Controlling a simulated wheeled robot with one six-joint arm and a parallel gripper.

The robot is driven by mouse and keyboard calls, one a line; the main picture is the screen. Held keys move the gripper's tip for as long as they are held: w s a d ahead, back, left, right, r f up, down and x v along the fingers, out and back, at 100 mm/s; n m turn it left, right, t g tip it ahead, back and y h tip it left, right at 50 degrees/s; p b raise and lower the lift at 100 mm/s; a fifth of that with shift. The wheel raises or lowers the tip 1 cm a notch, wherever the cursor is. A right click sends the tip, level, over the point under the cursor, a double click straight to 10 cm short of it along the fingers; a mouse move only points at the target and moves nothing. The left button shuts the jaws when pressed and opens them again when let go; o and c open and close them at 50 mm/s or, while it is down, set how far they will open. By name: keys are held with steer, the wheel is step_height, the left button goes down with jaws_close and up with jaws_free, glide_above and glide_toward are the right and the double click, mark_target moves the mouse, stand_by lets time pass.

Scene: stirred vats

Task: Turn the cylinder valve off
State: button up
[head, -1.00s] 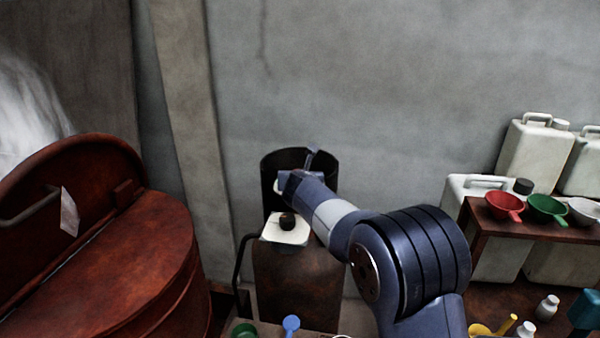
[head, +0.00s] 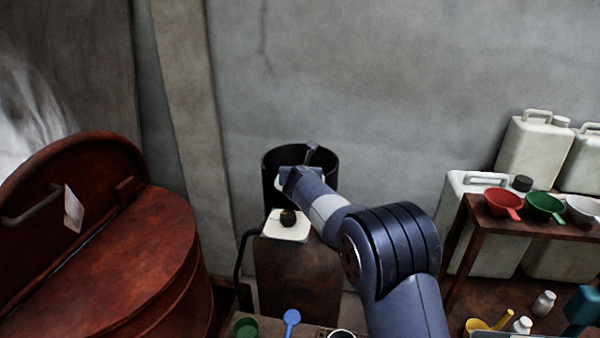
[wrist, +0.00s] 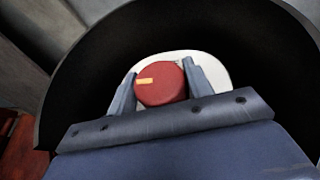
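The valve's round red knob (wrist: 160,84) carries a short orange mark on its upper left part. A white plate (wrist: 212,66) lies behind it, inside a dark curved guard. My gripper (wrist: 163,82) has one finger on each side of the knob, with no clear gap showing. In the head view the gripper (head: 290,178) reaches into the black open-topped guard (head: 325,163) above a brown rusty body (head: 298,280). The knob is hidden there by my arm.
A large red-brown vat (head: 130,250) stands left. At right, a wooden shelf (head: 540,229) holds scoops, with white jugs (head: 535,150) behind. A concrete wall closes the back.

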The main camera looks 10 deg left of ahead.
steer(key=c, duration=0.5)
steer(key=shift+a+f+m+h+b, duration=0.15)
steer(key=shift+m+h+b, duration=0.35)
steer(key=shift+b, duration=0.2)
steer(key=m+h, duration=0.1)
steer(key=m+h+p, duration=0.1)
steer(key=h, duration=0.1)
steer(key=shift+r+m, duration=0.25)
steer(key=shift+m, duration=0.05)
steer(key=shift+f+m+h, duration=0.1)
steer(key=shift+m+h, duration=0.4)
steer(key=o, duration=1)
steer(key=shift+s, duration=0.1)
